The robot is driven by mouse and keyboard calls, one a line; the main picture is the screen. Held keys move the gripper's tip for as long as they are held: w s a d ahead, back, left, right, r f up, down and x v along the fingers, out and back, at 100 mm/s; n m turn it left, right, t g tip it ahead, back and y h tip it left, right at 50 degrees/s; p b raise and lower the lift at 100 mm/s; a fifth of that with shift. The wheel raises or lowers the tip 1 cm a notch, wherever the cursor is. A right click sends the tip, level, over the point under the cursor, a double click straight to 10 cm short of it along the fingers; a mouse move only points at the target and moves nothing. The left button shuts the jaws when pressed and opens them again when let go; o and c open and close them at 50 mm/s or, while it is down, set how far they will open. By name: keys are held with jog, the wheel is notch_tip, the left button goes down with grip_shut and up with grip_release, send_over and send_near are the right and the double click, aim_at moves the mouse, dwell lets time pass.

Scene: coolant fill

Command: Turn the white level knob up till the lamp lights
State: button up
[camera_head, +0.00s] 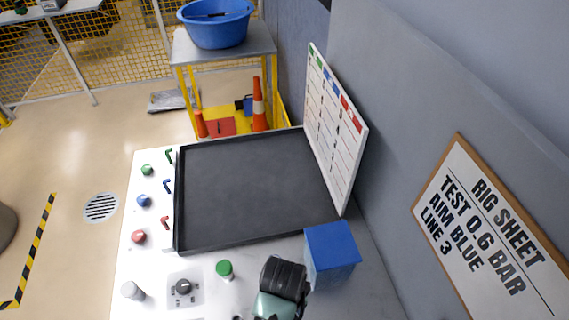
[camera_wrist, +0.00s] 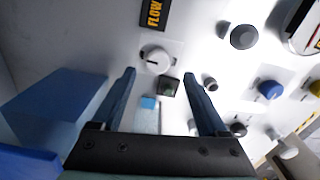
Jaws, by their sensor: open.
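A round white knob (camera_wrist: 155,60) with a dark pointer mark sits on the pale panel below a black label with yellow letters reading FLOW (camera_wrist: 153,14). I read no word "level" beside it. A small dark square with a greenish centre (camera_wrist: 168,87) lies just below the knob; it looks like an unlit lamp. My gripper (camera_wrist: 159,74) is open and empty. In the wrist view its two dark fingers frame the knob and the dark square; contact cannot be told. In the head view my wrist covers this part of the panel.
A blue box (camera_head: 331,253) stands close to my gripper; a blue block (camera_wrist: 55,105) shows left of the fingers. A grey knob (camera_wrist: 243,36) and a blue knob (camera_wrist: 270,90) are to the right.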

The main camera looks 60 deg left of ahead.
jog(key=shift+w+f, duration=0.1)
jog(key=shift+f, duration=2.6)
grip_shut()
